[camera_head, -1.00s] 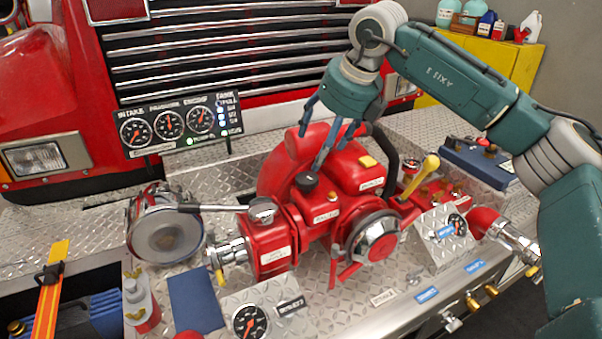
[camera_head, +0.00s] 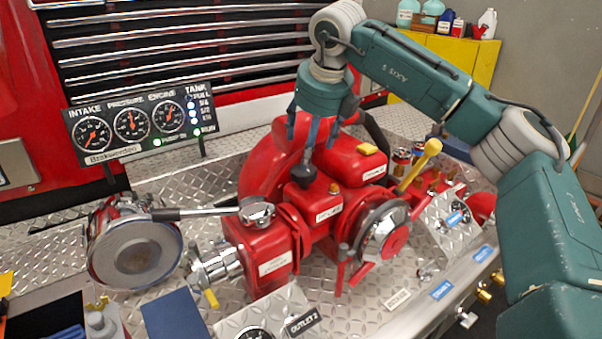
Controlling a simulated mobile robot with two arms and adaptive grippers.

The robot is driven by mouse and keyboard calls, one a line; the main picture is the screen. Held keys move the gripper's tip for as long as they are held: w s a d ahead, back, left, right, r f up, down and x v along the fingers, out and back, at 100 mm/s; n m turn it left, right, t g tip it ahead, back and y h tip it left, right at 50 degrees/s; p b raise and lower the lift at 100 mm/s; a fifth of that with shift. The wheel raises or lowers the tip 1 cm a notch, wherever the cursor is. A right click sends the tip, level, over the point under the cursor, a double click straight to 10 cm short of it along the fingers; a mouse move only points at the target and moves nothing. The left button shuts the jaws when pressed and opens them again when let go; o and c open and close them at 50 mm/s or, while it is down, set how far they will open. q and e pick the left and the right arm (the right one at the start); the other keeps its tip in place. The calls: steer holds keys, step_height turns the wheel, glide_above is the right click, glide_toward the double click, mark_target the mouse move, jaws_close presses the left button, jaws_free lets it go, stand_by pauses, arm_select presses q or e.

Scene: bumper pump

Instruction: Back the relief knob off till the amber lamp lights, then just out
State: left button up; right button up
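The black relief knob (camera_head: 305,175) stands on top of the red pump body (camera_head: 325,208), left of a label plate. My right gripper (camera_head: 309,154) comes down from above, with its fingertips at or just over the knob's top. The fingers overlap from this angle, so I cannot tell whether they grip the knob. A small amber lamp (camera_head: 333,188) sits on the pump just right of the knob; I cannot tell whether it is lit. My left gripper is out of view.
A gauge panel (camera_head: 135,125) with green and blue-white lights stands behind at the left. A chrome valve lever (camera_head: 190,213) reaches toward the pump from the left. A yellow-handled lever (camera_head: 420,165) rises at the right. Diamond plate surrounds the pump.

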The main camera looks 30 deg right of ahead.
mark_target(304, 177)
steer(key=b+x, duration=0.3)
steer(key=x, duration=0.5)
steer(key=shift+d+f, duration=0.1)
steer(key=shift+f, duration=0.05)
steer(key=c, duration=1.1)
